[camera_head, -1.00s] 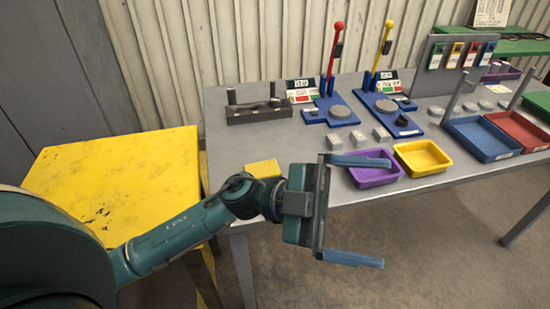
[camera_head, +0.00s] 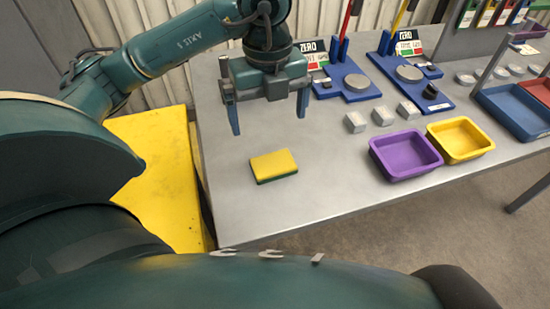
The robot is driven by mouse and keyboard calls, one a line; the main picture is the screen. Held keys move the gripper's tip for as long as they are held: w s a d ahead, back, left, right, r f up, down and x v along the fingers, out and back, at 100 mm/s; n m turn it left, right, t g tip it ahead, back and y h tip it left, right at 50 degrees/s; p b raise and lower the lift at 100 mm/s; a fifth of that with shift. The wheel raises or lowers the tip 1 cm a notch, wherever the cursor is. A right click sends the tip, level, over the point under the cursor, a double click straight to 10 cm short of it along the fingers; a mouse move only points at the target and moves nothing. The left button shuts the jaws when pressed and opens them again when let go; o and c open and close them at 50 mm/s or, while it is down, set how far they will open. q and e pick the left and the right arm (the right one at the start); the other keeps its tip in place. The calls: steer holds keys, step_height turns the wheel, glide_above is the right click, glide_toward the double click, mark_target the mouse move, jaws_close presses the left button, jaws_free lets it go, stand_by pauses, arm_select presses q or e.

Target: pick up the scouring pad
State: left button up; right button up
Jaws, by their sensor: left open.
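The scouring pad (camera_head: 273,165) is a small block, yellow on top with a dark green layer below. It lies flat on the grey table (camera_head: 300,202), near the table's left front part. My left gripper (camera_head: 268,118) is open and empty. Its two blue fingers point down, above the table and behind the pad in the picture, apart from it. My right gripper is not in view.
A purple tray (camera_head: 405,155) and a yellow tray (camera_head: 460,139) stand right of the pad. Small pale blocks (camera_head: 383,115) and blue stands (camera_head: 347,85) with levers are behind. A yellow surface (camera_head: 155,165) is left. The table around the pad is clear.

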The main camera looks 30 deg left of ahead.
arm_select(q)
glide_above(273, 163)
steer(key=f, duration=0.7)
steer(key=shift+s+a+b, duration=0.15)
steer(key=shift+s+b, duration=0.05)
steer(key=shift+b, duration=0.2)
steer(key=f, duration=0.5)
steer(key=shift+w+f, duration=0.2)
steer(key=shift+f, duration=0.1)
steer(key=c, duration=0.9)
